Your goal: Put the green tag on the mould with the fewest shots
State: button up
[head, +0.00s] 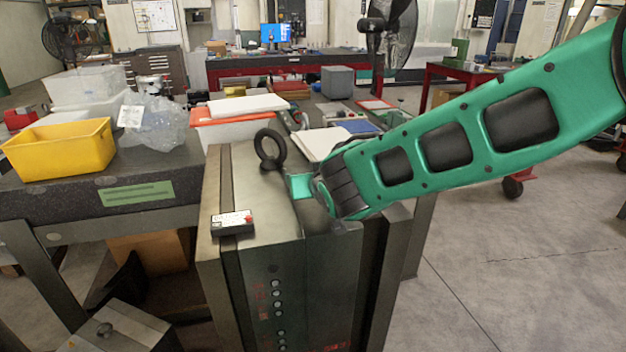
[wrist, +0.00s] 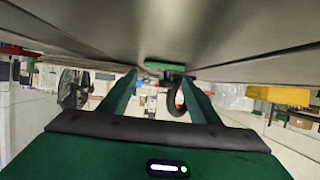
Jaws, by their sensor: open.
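A grey steel mould (head: 275,240) stands upright in the middle of the head view. A green piece, apparently the tag (wrist: 166,66), lies on the steel surface in the wrist view, just beyond and between my fingertips. A teal patch in the head view (head: 300,186) may be this tag or my finger. My gripper (wrist: 160,80) is open and low over the mould top, with nothing between its fingers. My wrist hides part of the top.
A black lifting ring (head: 269,150) stands on the mould top near my gripper. A bench at left holds a yellow bin (head: 60,148) and a plastic bag (head: 155,122). Floor at right is clear.

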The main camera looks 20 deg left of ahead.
jog(key=v, duration=1.1)
jog(key=shift+s+d+r, duration=0.15)
jog(key=shift+s, duration=0.15)
